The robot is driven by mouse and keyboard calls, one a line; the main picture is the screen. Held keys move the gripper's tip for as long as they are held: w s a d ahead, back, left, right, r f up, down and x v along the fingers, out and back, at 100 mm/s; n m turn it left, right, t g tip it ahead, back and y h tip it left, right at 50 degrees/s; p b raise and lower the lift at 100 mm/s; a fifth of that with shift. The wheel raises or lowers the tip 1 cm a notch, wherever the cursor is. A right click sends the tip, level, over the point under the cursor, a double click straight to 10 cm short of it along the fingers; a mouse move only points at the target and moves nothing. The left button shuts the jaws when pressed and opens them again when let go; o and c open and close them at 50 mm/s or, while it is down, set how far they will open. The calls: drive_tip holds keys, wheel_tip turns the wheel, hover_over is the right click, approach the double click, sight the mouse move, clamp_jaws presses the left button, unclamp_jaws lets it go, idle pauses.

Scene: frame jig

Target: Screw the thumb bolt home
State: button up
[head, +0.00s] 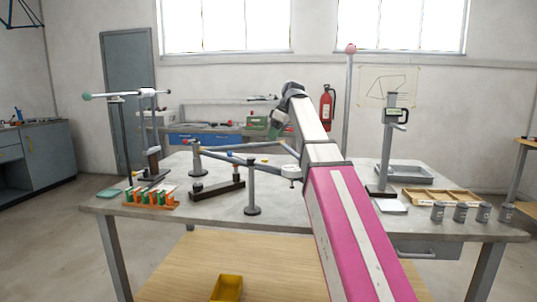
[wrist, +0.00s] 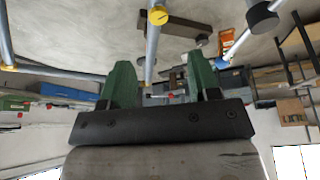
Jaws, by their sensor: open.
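The frame jig (head: 222,187) stands on the grey workbench, with blue-grey tubes (head: 222,157) held on posts. My gripper (head: 274,124) is raised above and behind the jig's right part. In the wrist view its two green fingers (wrist: 162,75) are spread apart and nothing is clasped between them. A grey tube (wrist: 152,50) with a yellow round end (wrist: 158,16) shows beyond the gap between the fingers. I cannot pick out the thumb bolt for certain in either view.
An orange rack (head: 150,198) stands at the bench's front left. A tall stand with a white bar (head: 125,94) is behind it. A gauge stand (head: 388,150), a wooden tray (head: 440,197) and several grey canisters (head: 461,212) are at right. A yellow bin (head: 227,288) sits below.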

sight(266, 160)
drive_tip(key=x, duration=1)
drive_tip(key=shift+w+a+f, duration=0.15)
drive_tip(key=shift+w+f, duration=0.05)
drive_tip(key=shift+f, duration=0.1)
drive_tip(key=c, duration=0.9)
